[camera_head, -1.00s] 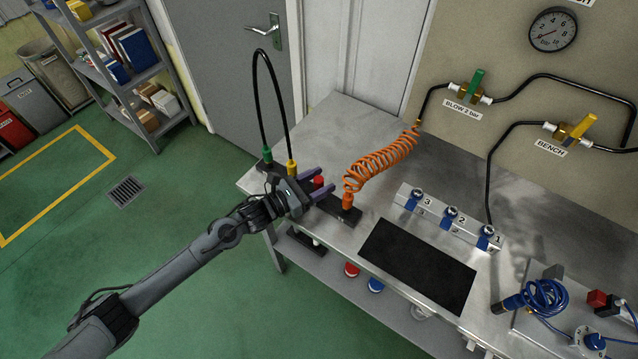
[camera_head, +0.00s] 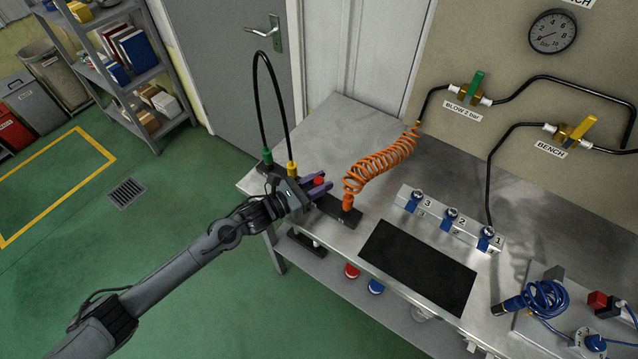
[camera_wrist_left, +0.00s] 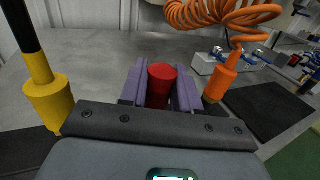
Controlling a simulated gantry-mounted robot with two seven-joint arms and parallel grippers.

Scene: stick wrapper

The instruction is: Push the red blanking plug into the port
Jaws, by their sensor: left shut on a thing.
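The red blanking plug (camera_wrist_left: 162,84) stands between the purple fingers of my left gripper (camera_wrist_left: 161,92) in the left wrist view. The fingers are shut on its sides. In the head view my left gripper (camera_head: 315,190) is over the dark block (camera_head: 331,207) on the bench, and the plug's red top (camera_head: 319,181) shows between the fingers. The port is hidden under the plug and gripper, so I cannot tell how deep the plug sits. My right gripper is not in view.
A yellow fitting (camera_head: 291,168) with a black hose and a green fitting (camera_head: 267,156) stand close beside my gripper. An orange fitting (camera_head: 347,202) with a coiled orange hose (camera_head: 382,163) stands on the other side. A black mat (camera_head: 417,265) lies to the right.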

